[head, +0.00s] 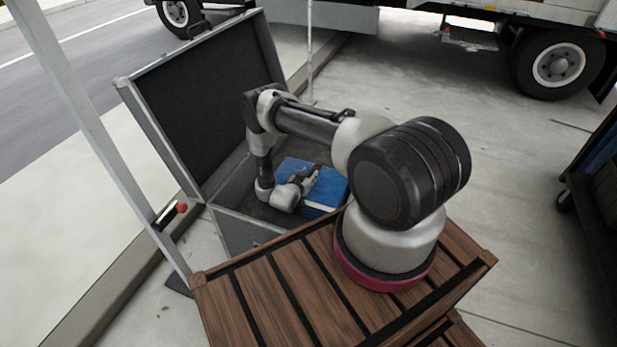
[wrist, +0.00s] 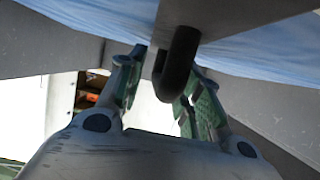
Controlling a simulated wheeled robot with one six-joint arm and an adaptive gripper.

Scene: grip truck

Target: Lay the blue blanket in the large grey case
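The large grey case (head: 232,226) stands open behind the wooden slatted platform, its black-lined lid (head: 205,100) raised. The blue blanket (head: 327,187) is a folded block with a pale band along its near side. It shows within the case's opening, toward the right; I cannot tell whether it rests on the bottom. My gripper (head: 306,183) is at the blanket, over its middle. In the wrist view, blue cloth (wrist: 245,50) spans the top, beyond my fingertips (wrist: 165,72). The fingers are apart, with a gap between them. Contact with the cloth is unclear.
A dark rounded hook-like part (wrist: 178,65) hangs close to my fingers in the wrist view. A pale post (head: 95,130) stands left of the case. A truck (head: 520,50) is behind, and a dark wheeled cart (head: 595,190) is at right. Open pavement lies between.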

